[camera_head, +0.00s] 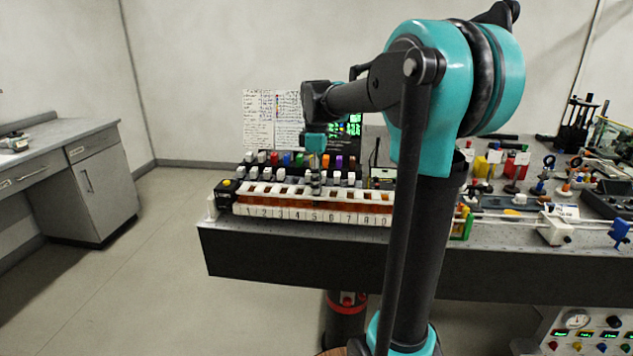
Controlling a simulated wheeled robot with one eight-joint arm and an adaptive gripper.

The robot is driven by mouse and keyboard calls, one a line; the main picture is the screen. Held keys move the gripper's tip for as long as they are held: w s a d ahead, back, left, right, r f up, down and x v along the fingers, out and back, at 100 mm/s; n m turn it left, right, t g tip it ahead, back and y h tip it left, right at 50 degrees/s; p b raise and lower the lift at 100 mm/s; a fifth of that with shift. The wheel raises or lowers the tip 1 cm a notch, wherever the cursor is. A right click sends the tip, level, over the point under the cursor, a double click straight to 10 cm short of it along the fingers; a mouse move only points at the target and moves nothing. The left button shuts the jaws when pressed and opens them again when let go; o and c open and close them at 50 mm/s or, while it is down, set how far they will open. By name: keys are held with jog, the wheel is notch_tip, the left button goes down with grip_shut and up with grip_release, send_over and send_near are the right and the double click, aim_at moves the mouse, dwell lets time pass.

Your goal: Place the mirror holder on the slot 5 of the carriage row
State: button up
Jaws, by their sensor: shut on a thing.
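The carriage row (278,214) is a long white rack with orange-brown openings, numbered along its front face, near the front edge of the bench. Slot 5 (314,216) is in the middle of the row. My gripper (316,172) points straight down above slot 5 and is shut on a small grey piece, which I take to be the mirror holder (316,187). The holder's lower end is at or just above the slot's opening. At this size I cannot tell whether it touches the row. My arm hides the row's right end.
Behind the row stand several colored and grey-capped pieces (287,159) in dark racks. A black screen with green text (346,127) and a written sheet (272,118) are behind them. Optical parts crowd the bench at right. A separate grey cabinet (90,185) stands at left.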

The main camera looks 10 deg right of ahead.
jog(key=shift+f, duration=0.15)
jog(key=o, duration=1.1)
jog(key=shift+o, duration=0.2)
notch_tip(320, 180, up, 12)
jog(key=shift+r, duration=0.2)
